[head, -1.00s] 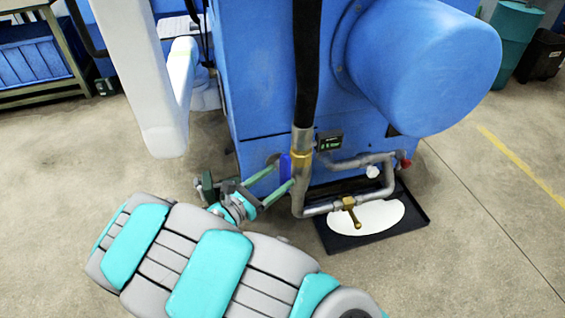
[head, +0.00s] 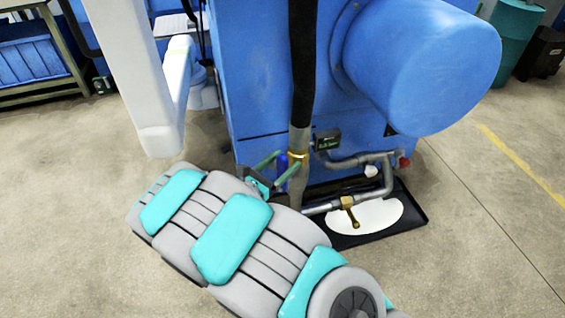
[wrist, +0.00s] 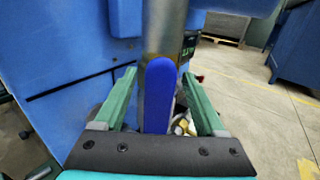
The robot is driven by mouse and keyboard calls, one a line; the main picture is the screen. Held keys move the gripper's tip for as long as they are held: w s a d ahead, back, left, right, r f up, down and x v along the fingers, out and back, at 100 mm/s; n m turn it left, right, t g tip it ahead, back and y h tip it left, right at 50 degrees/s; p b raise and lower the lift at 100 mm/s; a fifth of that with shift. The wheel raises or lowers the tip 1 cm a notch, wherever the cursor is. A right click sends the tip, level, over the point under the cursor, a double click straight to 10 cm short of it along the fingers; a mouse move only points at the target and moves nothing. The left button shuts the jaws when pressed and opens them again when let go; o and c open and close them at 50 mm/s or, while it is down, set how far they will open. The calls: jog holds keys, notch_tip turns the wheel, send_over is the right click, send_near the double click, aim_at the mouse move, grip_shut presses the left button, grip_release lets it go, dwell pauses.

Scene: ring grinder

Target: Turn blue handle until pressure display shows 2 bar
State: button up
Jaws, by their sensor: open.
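The blue handle (head: 282,166) is on the vertical metal pipe at the front of the blue machine. In the wrist view the blue handle (wrist: 159,97) stands upright in front of the pipe. My gripper (head: 289,158) has its two green fingers spread, one on each side of the handle. In the wrist view my gripper (wrist: 159,73) shows gaps between the handle and both fingers. The pressure display (head: 327,140) is a small dark box with green digits just right of the pipe, too small to read. It is partly hidden in the wrist view (wrist: 189,44).
A brass tap (head: 350,211) sits on the lower pipe above a black tray (head: 414,213) holding a white puddle. A red-ended pipe fitting (head: 403,162) is at the right. A large blue cylinder (head: 425,65) juts out above. The floor at right is open.

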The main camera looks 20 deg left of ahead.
grip_shut()
dwell(0.5)
dwell(0.8)
